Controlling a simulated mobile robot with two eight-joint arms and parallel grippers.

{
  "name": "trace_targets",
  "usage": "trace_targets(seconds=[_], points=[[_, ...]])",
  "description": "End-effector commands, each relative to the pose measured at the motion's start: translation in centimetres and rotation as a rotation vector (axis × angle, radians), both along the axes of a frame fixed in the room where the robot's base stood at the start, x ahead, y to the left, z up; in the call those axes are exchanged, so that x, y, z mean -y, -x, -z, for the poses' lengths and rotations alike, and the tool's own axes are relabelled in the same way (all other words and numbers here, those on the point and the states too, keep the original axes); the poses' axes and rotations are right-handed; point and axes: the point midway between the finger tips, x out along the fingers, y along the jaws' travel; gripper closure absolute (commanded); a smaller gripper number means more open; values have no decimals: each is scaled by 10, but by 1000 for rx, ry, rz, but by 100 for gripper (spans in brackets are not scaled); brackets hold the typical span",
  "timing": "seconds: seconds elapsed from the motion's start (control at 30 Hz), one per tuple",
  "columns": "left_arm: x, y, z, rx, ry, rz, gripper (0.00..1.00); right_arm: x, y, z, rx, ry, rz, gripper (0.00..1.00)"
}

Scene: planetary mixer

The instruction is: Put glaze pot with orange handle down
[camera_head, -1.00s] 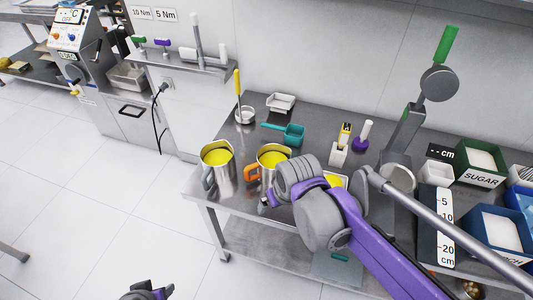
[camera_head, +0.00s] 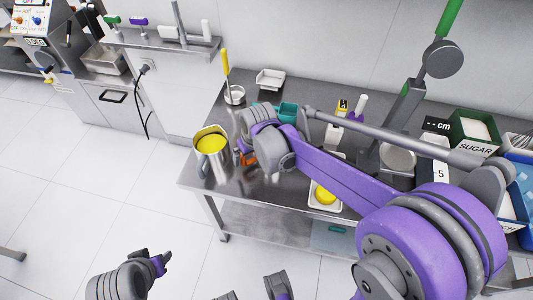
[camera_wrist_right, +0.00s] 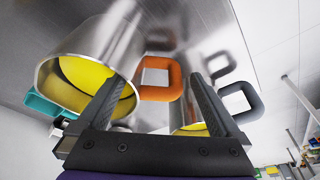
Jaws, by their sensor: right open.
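The glaze pot with orange handle is a steel pot with yellow glaze (camera_wrist_right: 95,65) in the right wrist view, seemingly standing on the steel table (camera_head: 222,190). Its orange handle (camera_wrist_right: 163,78) lies between the spread fingers of my right gripper (camera_wrist_right: 157,88), which is open. In the head view my right arm hides most of this pot; only a bit of the orange handle (camera_head: 243,159) shows. A second steel pot with yellow glaze (camera_head: 211,143) and a grey handle stands to its left. My left gripper (camera_head: 160,264) is low, off the table; its jaws are unclear.
A teal scoop (camera_head: 287,112), a white tray (camera_head: 270,79) and a small bowl with a yellow-handled tool (camera_head: 234,95) stand behind. A white tray with yellow contents (camera_head: 325,195) lies right of the pots.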

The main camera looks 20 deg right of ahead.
Motion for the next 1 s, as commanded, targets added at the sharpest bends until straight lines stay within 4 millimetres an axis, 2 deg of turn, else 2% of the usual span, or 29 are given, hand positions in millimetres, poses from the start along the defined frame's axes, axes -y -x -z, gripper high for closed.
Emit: trace_targets(seconds=[0.1, 0.2, 0.47, 1.0], points=[[0, 0, 3, -1, 0, 0, 50, 0, -5, 19, 0, 0, 0, 0], [0, 0, 4, -1, 0, 0, 50, 0, -7, 26, 0, 0, 0, 0], [0, 0, 4, -1, 0, 0, 50, 0, -7, 28, 0, 0, 0, 0], [0, 0, 4, -1, 0, 0, 50, 0, -7, 28, 0, 0, 0, 97]])
